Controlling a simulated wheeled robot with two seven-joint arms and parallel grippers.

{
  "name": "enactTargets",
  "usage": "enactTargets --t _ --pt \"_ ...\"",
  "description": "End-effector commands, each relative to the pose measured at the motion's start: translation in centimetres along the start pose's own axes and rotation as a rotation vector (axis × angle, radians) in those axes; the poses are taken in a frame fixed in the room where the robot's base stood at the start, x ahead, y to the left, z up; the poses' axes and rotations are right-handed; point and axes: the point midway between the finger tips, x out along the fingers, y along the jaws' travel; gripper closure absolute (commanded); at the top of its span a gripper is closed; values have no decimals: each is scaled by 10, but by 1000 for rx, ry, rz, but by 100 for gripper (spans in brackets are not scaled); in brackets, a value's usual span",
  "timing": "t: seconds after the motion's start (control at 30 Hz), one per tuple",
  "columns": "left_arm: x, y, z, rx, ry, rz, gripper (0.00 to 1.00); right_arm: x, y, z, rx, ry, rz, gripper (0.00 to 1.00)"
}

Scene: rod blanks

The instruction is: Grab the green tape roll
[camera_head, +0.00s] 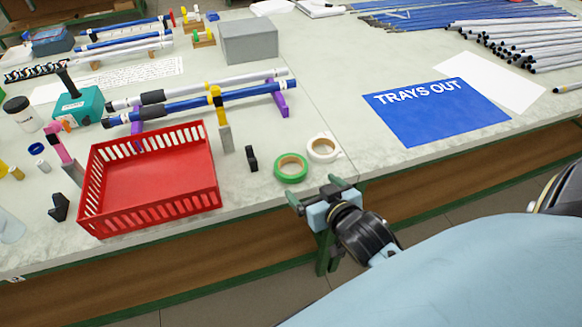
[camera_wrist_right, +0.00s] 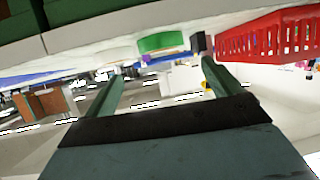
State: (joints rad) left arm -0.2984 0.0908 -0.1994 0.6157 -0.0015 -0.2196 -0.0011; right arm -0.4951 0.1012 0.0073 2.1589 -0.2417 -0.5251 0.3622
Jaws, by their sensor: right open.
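The green tape roll (camera_head: 291,168) lies flat on the table near its front edge, between the red basket and a white tape roll (camera_head: 323,148). My right gripper (camera_head: 314,196) is just in front of it, at the table's front edge, open and empty. In the right wrist view the green tape roll (camera_wrist_right: 161,42) shows ahead, above the gap between the two open fingers (camera_wrist_right: 162,80). The gripper looks apart from the roll. My left gripper is not in view.
A red basket (camera_head: 200,208) stands to the left of the roll. A small black block (camera_head: 251,159) stands between them. A blue TRAYS OUT sheet (camera_head: 440,112) lies to the right. Rods on purple supports (camera_head: 281,101) lie behind.

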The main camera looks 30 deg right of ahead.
Motion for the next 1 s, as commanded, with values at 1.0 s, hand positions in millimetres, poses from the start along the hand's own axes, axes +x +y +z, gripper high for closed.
enactTargets --t 1.0 --pt "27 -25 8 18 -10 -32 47 129 -1 -9 1 11 1 9"
